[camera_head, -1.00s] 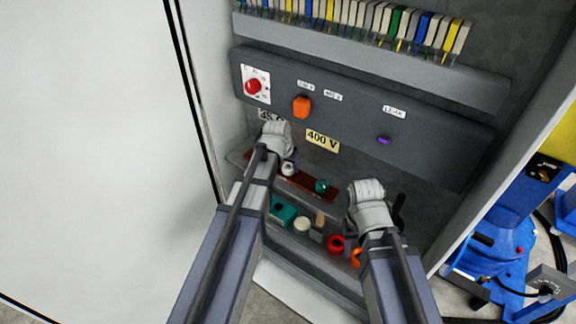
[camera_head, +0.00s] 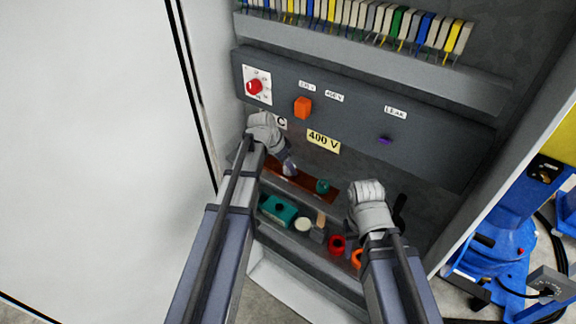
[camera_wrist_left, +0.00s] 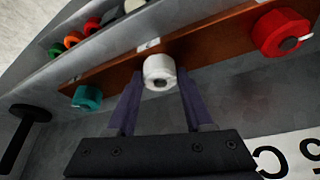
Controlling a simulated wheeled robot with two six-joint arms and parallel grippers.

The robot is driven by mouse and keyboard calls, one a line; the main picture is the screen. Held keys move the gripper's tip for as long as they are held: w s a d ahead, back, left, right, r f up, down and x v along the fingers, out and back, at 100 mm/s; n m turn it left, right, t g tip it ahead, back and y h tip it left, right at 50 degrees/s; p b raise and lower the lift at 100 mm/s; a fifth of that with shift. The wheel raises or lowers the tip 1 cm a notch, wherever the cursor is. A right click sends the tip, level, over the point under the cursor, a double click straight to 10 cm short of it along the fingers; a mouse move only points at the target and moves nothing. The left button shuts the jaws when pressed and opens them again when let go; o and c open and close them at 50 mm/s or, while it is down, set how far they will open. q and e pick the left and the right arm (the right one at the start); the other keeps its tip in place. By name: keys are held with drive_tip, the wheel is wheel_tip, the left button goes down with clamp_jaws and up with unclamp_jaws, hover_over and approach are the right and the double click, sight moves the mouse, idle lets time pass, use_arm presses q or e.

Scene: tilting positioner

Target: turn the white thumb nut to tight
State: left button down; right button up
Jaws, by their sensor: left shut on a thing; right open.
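The white thumb nut (camera_wrist_left: 159,68) sits on the brown board (camera_wrist_left: 115,77) in the left wrist view, between the two fingertips of my left gripper (camera_wrist_left: 158,95). The gripper is shut on the nut. In the head view my left gripper (camera_head: 289,167) reaches down to the brown board (camera_head: 307,180), and its fingers hide most of the nut. A small tag lies on the board above the nut, its marking too small to read. My right gripper (camera_head: 367,192) is open in front of the lower shelf, its fingers mostly hidden.
A teal nut (camera_wrist_left: 88,97) and a red nut (camera_wrist_left: 282,32) flank the white one on the board. Above are an orange switch (camera_head: 302,107) and a red dial (camera_head: 254,86). A lower shelf holds a teal box (camera_head: 279,210) and several small parts. The cabinet wall is at left.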

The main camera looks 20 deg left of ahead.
idle(0.5)
use_arm(q)
drive_tip(key=shift+c, duration=1.4)
unclamp_jaws()
drive_tip(key=p+v, duration=0.7)
drive_tip(key=shift+r, duration=0.4)
drive_tip(key=shift+a, duration=0.1)
